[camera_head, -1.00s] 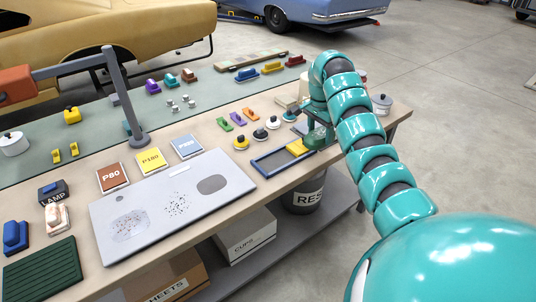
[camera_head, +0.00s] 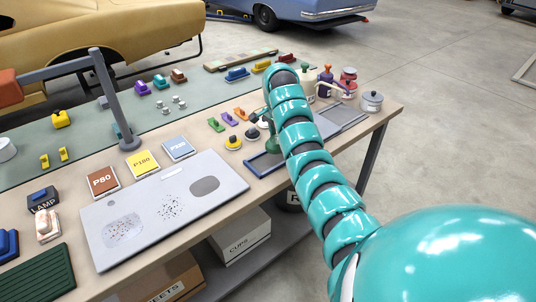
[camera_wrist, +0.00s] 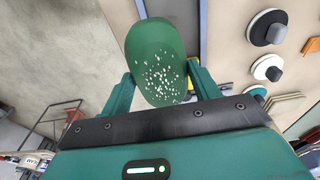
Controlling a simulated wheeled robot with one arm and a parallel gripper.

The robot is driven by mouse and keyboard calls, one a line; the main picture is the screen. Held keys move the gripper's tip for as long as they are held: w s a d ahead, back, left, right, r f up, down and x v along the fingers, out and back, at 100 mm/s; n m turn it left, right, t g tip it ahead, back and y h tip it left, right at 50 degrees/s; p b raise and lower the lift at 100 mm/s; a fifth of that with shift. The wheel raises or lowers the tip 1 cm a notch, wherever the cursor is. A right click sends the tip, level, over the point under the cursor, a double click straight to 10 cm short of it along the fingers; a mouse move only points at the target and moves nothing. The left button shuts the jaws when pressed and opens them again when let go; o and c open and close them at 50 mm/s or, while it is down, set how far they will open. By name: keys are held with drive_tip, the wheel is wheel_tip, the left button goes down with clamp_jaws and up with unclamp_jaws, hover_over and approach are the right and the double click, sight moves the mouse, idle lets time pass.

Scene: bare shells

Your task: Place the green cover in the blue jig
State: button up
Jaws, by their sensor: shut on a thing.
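The green cover (camera_wrist: 157,55) is a rounded oval piece with white specks at its near end. My gripper (camera_wrist: 160,78) is shut on it, one finger on each side. In the head view the gripper (camera_head: 271,142) is over the far end of the blue jig, and my arm hides much of it. The blue jig (camera_head: 252,168) is a low rectangular frame on the bench; only its near left part shows clearly. In the wrist view the jig's side bar (camera_wrist: 203,22) runs beyond the cover. I cannot tell how high the cover is above it.
A large grey panel (camera_head: 150,236) lies left of the jig. A grey pot (camera_head: 372,101) stands near the bench's right end.

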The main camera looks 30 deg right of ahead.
drive_tip(key=shift+w+a+f+p, duration=0.1)
drive_tip(key=shift+w+a+f, duration=0.4)
drive_tip(key=shift+f, duration=0.35)
drive_tip(key=shift+w+a+f+p, duration=0.1)
drive_tip(key=shift+w+a+f, duration=0.4)
drive_tip(key=shift+f, duration=0.35)
drive_tip(key=shift+w+a+f+p, duration=0.1)
drive_tip(key=shift+w+a+f, duration=0.4)
drive_tip(key=shift+f, duration=0.35)
drive_tip(key=shift+f+p, duration=0.65)
drive_tip(key=shift+f, duration=0.85)
drive_tip(key=shift+f, duration=0.15)
drive_tip(key=o, duration=1.1)
drive_tip(key=shift+d+r, duration=0.1)
drive_tip(key=shift+r, duration=0.15)
drive_tip(key=shift+r, duration=0.3)
wheel_tip(320, 180, up, 11)
drive_tip(key=a+b, duration=0.1)
drive_tip(key=b, duration=0.2)
drive_tip(key=shift+a, duration=0.25)
